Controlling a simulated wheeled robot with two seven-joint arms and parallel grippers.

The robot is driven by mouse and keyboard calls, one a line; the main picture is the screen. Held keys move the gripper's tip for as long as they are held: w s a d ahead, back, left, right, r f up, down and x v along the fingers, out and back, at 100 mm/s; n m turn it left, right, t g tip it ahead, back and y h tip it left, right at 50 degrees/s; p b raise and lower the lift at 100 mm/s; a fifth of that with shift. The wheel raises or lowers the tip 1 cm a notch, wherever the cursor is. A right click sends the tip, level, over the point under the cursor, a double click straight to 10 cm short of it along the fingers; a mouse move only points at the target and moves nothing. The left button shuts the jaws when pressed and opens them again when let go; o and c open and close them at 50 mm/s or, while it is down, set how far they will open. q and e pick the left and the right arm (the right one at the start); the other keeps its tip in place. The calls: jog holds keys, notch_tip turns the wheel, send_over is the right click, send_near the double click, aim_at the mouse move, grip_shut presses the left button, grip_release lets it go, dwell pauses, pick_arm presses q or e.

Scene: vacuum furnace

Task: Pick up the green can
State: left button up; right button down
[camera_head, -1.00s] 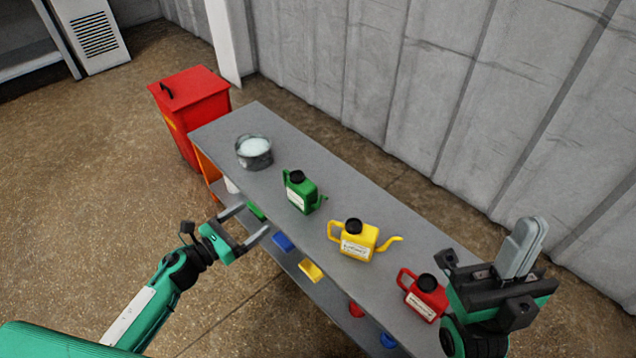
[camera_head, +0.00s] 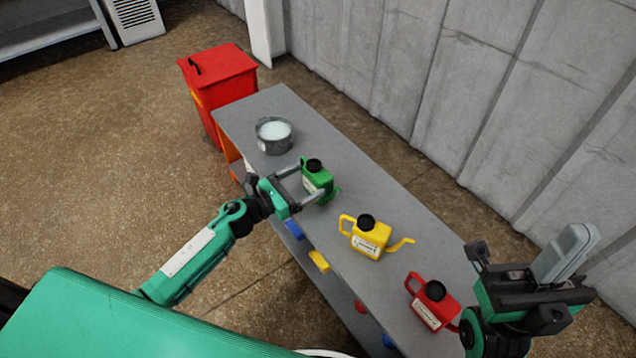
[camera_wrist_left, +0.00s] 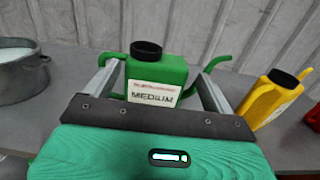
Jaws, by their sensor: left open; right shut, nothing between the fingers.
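The green can (camera_head: 317,178) stands upright on the grey bench, with a black cap, a handle and a spout. In the left wrist view the green can (camera_wrist_left: 157,85) shows a white label reading "MEDIUM". My left gripper (camera_head: 308,182) is open, its two fingers reaching to either side of the can's body. In the wrist view the fingers of the left gripper (camera_wrist_left: 158,92) flank the can, with its handle and spout outside them. I cannot tell whether they touch it. My right gripper (camera_head: 560,255) is shut and empty at the lower right, its fingers pointing up.
A yellow can (camera_head: 370,238) and a red can (camera_head: 431,304) stand further right along the bench (camera_head: 375,190). A metal pot (camera_head: 273,136) with pale contents stands left of the green can. A red bin (camera_head: 222,85) is beyond the bench's far end. Coloured bins sit below the benchtop.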

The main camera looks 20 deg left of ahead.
aim_at(310, 178)
pick_arm(q)
jog(key=shift+b+x, duration=0.4)
jog(key=shift+x, duration=2.15)
jog(key=shift+w+a, duration=0.1)
jog(key=c, duration=0.8)
